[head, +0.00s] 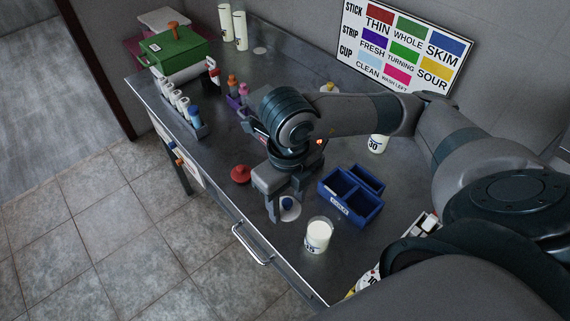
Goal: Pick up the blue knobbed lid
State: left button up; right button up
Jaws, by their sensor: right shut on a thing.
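The blue knobbed lid is a pale disc (291,215) with a round blue knob (287,202), near the front edge of the dark counter. My right gripper (287,205) comes down from above, with its grey fingers on either side of the knob, shut on it. The fingers hide part of the lid. I cannot tell whether the disc rests on the counter or hangs just above it. My left gripper does not show.
A white cup (318,236) stands right of the lid, near the front edge. A blue divided tray (343,204) lies behind it. A red knobbed lid (241,174) lies to the left.

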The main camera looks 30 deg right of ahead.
jog(key=shift+s+r, duration=0.1)
dwell(0.7)
jog(key=shift+n, duration=0.3)
jog(key=n, duration=0.1)
jog(key=w+n, duration=0.1)
jog(key=n, duration=0.1)
jog(key=shift+a, duration=0.15)
jog(key=n, duration=0.2)
jog(key=w+n, duration=0.1)
jog(key=n, duration=0.2)
jog(key=shift+w+a+b, duration=0.15)
jog(key=shift+a+b, duration=0.05)
jog(key=shift+b, duration=0.15)
jog(key=w+n+b, duration=0.1)
jog(key=w+n, duration=0.2)
jog(key=n, duration=1)
jog(key=w+a+r+n+b, duration=0.1)
jog(key=w+n, duration=0.2)
jog(key=n, duration=0.9)
jog(key=shift+w+a+r+n, duration=0.15)
jog(key=shift+w+r+n, duration=0.05)
jog(key=shift+n, duration=0.2)
